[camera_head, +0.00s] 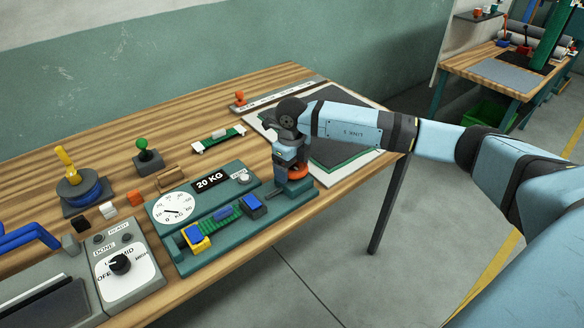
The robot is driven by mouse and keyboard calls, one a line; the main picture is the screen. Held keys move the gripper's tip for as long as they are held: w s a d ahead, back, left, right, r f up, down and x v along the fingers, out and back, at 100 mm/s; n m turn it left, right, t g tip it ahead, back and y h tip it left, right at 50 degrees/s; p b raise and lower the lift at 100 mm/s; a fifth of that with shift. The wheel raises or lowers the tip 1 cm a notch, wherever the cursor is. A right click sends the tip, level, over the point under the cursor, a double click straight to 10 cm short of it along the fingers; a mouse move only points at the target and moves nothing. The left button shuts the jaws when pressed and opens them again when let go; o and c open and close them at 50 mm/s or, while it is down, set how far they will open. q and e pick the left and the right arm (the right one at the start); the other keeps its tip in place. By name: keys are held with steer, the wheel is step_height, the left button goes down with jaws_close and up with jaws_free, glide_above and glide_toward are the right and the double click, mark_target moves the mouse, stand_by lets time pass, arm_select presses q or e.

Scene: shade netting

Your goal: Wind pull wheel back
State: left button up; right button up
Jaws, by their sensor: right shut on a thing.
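The teal pull tester (242,244) lies near the table's front edge. My right gripper (291,174) points down over this end and is shut on the wheel. Its fingertips are mostly hidden. My left gripper is not in view.
A grey control box (127,268) with a black knob stands left of the tester. A dark mat (350,140) lies right, behind my arm.

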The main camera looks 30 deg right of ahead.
steer(key=shift+r, duration=0.1)
stand_by(0.3)
steer(key=o, duration=0.8)
step_height(320, 180, up, 14)
stand_by(0.5)
